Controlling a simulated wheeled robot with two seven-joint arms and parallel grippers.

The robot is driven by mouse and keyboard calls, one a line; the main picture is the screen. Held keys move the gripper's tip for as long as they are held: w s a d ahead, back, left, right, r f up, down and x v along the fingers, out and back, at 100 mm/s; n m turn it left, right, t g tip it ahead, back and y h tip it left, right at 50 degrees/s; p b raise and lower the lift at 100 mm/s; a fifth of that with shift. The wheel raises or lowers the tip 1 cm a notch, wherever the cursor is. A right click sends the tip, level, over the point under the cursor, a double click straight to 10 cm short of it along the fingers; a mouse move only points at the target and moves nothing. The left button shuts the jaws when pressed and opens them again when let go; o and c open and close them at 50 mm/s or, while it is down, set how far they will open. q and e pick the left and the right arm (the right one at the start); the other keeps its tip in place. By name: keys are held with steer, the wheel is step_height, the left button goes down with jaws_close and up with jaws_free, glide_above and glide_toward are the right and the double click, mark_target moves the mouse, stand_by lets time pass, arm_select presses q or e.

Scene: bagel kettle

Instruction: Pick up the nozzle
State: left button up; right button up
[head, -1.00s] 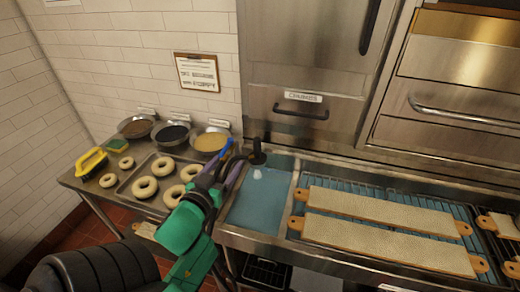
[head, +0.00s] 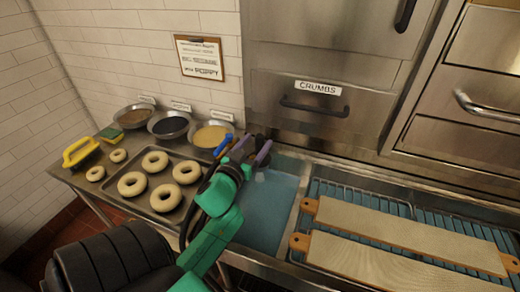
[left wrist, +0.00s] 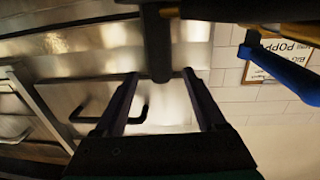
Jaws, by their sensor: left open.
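The nozzle appears to be the dark upright cylinder (left wrist: 157,45) in the left wrist view, with its lower end at the gap between my fingertips. In the head view its dark body (head: 256,143) is mostly hidden by my left gripper, above the left end of the blue-water basin. My left gripper (head: 257,146) is open, with its two purple fingers apart. The fingers also show in the left wrist view (left wrist: 160,77), on either side of the nozzle's end. I cannot tell whether they touch it. My right gripper is not in view.
A blue lever (head: 222,145) stands just left of my gripper. A tray of bagels (head: 165,207) and bowls of toppings (head: 170,125) are to the left. Long boards (head: 400,228) lie on the wire rack at right. A drawer labelled CRUMBS (head: 315,107) is behind.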

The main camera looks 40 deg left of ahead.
arm_select(q)
steer(key=x, duration=0.2)
steer(key=p+x, duration=0.1)
steer(key=x, duration=0.3)
steer(key=shift+f, duration=0.45)
steer(key=shift+s, duration=0.1)
jaws_close()
stand_by(0.7)
